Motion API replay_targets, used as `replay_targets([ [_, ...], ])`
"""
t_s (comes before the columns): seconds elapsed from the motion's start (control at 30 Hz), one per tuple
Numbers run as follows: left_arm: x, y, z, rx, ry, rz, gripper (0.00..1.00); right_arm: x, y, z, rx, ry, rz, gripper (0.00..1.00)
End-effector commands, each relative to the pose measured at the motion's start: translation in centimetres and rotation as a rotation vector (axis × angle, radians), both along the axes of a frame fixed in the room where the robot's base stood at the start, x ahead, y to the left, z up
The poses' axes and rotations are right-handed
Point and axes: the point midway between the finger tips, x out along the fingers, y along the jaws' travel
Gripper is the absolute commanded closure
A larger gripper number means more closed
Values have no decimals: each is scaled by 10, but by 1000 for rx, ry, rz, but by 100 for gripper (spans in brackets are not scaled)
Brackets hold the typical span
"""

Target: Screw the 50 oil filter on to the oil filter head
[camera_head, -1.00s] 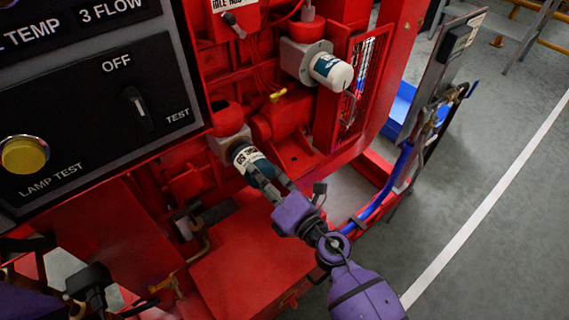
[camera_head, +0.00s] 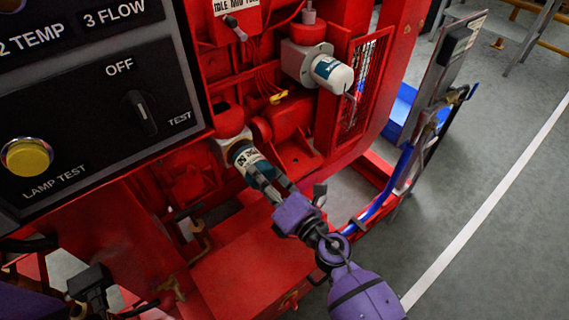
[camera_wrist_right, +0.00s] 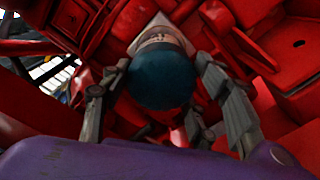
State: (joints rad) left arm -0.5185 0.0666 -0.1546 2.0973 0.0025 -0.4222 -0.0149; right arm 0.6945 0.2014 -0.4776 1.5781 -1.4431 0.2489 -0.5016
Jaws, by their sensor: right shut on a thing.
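The oil filter (camera_head: 252,166) has a teal body with a white printed band. It sits at the pale oil filter head (camera_head: 224,143) on the red engine, lower of two such places. It points outward and down, its far end toward my gripper. It looks against the head; the thread is hidden. My right gripper (camera_head: 268,183) is shut on the filter, a finger along each side. In the right wrist view the rounded teal end of the filter (camera_wrist_right: 162,75) lies between both fingers. My left gripper (camera_head: 92,288) shows partly at the lower left; its jaws are unclear.
A second, white and teal filter (camera_head: 332,74) is mounted above and to the right. The black control panel (camera_head: 90,110) with a yellow lamp fills the left. Red metalwork surrounds the held filter. A blue hose (camera_head: 378,212) and open grey floor (camera_head: 490,240) lie right.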

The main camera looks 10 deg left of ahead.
Motion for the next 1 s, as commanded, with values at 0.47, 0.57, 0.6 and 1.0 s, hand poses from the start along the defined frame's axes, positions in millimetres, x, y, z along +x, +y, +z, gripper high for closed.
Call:
replay_targets([
  [0.47, -1, 0, 0, 0, 1, 0, 0, 9, 12, 2, 2, -2, 1, 87],
  [0.57, -1, 0, 0, 0, 1, 0, 0, 9, 12, 2, 2, -2, 1, 87],
  [0.6, -1, 0, 0, 0, 1, 0, 0, 9, 12, 2, 2, -2, 1, 87],
  [1.0, 0, 0, 1, 0, 0, 0, 0, 9, 12, 2, 2, -2, 1, 87],
])
